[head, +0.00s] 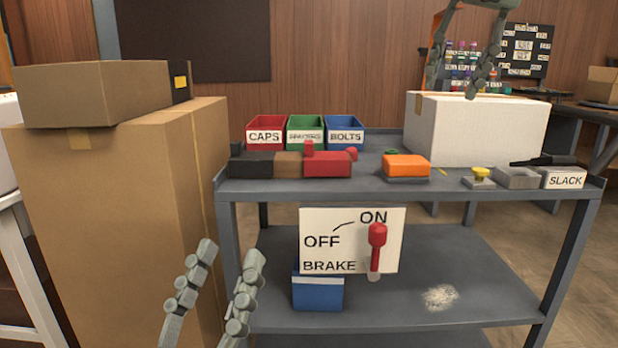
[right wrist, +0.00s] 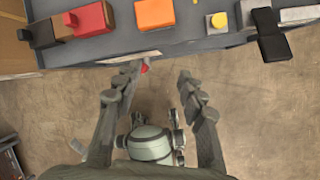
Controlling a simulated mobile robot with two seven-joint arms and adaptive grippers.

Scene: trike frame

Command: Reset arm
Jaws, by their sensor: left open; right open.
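My left gripper (head: 231,252) is at the lower left in the head view, fingers apart and pointing up, empty. It is in front of the cart's left end, left of the brake panel. My right gripper (head: 456,88) hangs from the top right in the head view, in front of the white box. It is open with nothing between its fingers. In the right wrist view its two fingers (right wrist: 158,82) stand apart over the floor, near the cart's edge. A white brake panel (head: 322,222) carries a red lever (head: 377,236) standing upright under the word ON.
The grey cart (head: 440,188) holds red, green and blue bins, an orange block (head: 405,166), a yellow button (head: 481,174) and a white box (head: 480,132). Tall cardboard boxes (head: 120,200) stand close on the left. A blue box (head: 318,294) sits on the lower shelf.

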